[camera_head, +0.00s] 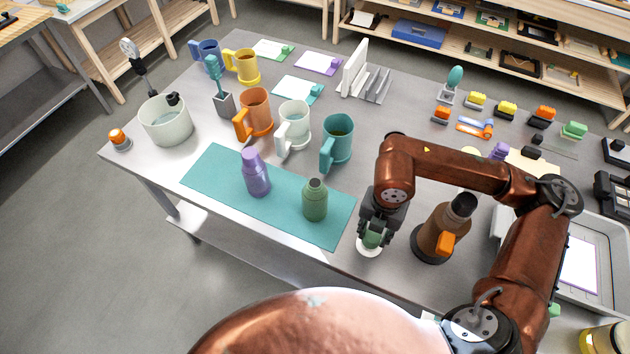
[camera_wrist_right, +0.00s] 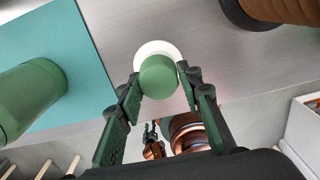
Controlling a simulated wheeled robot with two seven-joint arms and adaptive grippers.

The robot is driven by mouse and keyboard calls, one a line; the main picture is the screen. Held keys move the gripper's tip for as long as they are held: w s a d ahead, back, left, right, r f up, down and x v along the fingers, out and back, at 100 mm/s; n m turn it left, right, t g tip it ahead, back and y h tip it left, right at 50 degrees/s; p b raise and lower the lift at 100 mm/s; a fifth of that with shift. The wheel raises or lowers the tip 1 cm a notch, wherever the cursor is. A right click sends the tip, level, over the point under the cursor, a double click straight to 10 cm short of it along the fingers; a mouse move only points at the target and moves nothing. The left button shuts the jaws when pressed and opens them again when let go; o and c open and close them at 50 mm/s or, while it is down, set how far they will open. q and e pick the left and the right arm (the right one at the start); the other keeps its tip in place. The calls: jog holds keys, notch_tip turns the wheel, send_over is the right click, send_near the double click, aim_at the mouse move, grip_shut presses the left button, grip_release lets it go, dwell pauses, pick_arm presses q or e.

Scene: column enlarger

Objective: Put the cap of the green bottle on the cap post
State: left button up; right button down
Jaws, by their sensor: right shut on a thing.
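The green bottle (camera_head: 315,204) stands upright on the teal mat, with a dark top and no cap on it. Its body also shows at the left of the right wrist view (camera_wrist_right: 30,98). My right gripper (camera_head: 373,236) is shut on the green cap (camera_wrist_right: 158,77), one finger on each side. The cap post shows as a white round base (camera_head: 368,250) under the gripper; in the right wrist view the white disc (camera_wrist_right: 154,46) shows behind the cap. The post's upright part is hidden, and I cannot tell whether the cap touches it. My left gripper is out of view.
The purple bottle (camera_head: 256,176) stands left of the green one on the teal mat (camera_head: 215,168). A brown jug with an orange handle (camera_head: 432,236) stands close right of my right gripper. Several mugs stand behind the mat. The table's front edge is close to the post.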

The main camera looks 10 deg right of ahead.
jog(key=c, duration=1.3)
grip_release()
jog(key=shift+r, duration=0.15)
jog(key=shift+r+p, duration=2.55)
jog(key=shift+r, duration=1.35)
jog(key=shift+r, duration=0.15)
notch_tip(320, 180, up, 12)
